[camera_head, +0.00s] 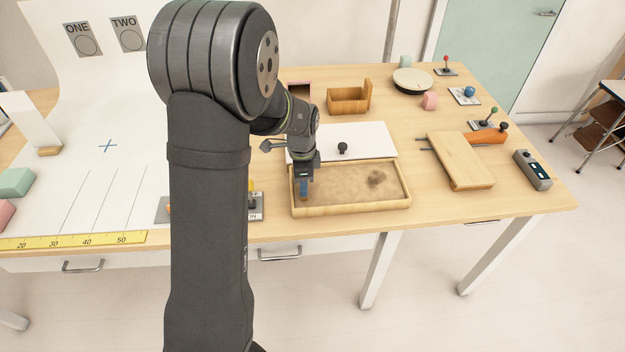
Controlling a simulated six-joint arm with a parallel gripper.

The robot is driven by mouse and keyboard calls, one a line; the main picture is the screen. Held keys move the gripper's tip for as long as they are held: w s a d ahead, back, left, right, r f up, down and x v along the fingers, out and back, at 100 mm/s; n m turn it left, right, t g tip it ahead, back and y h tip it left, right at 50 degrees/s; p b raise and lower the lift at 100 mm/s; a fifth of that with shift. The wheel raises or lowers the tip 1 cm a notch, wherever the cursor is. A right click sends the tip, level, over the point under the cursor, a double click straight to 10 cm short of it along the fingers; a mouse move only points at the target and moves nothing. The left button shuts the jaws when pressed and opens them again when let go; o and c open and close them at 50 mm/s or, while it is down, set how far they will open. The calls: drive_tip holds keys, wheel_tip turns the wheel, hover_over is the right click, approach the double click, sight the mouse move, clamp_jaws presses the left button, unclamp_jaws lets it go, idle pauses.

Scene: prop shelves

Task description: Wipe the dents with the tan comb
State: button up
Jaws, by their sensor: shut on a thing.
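A shallow wooden tray (352,209) of brown sand lies near the table's front edge. A dark, rough dent (377,178) marks the sand right of its middle. My gripper (304,180) points down over the tray's left end. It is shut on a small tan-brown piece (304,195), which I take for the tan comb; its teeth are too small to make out. A bluish part shows between the jaws. The piece is at or just above the sand; I cannot tell whether it touches. Sand behind my gripper is hidden.
A white lid with a black knob (343,148) lies just behind the tray. A wooden bin (348,99) stands farther back. A wooden board with an orange handle (461,160) lies to the right. My arm hides part of a lever plate (256,207) to the left.

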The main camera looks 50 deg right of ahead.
drive_tip(key=shift+r, duration=4.05)
drive_tip(key=shift+d, duration=0.1)
